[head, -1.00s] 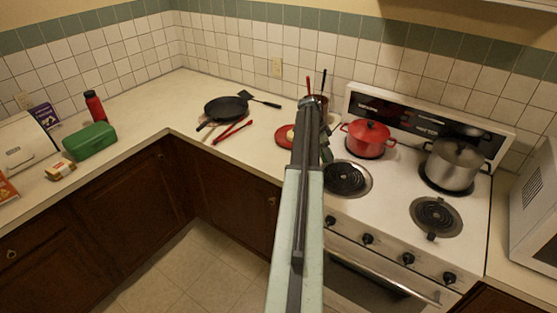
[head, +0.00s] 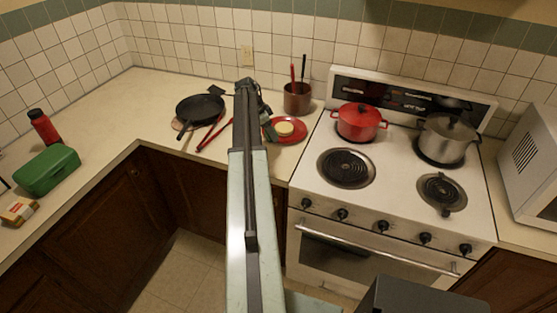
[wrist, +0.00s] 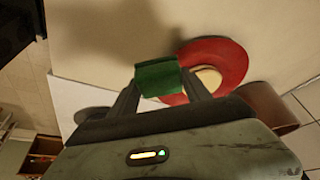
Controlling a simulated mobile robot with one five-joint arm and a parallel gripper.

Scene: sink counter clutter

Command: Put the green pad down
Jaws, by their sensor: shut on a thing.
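My gripper (wrist: 158,85) is shut on the green pad (wrist: 157,76), which sits between the fingertips in the wrist view. The pad is held over the pale counter and overlaps the near edge of the red plate (wrist: 232,54) in that view. I cannot tell its height above the counter. In the head view my gripper (head: 246,88) is at the far end of my arm, just left of the red plate (head: 297,134).
A round cream-coloured thing (head: 284,128) lies on the red plate. A brown crock (head: 297,98) with utensils stands behind it. A black pan (head: 200,108) and red tongs (head: 211,134) lie to the left. The stove (head: 400,185) with a red pot (head: 359,121) is right.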

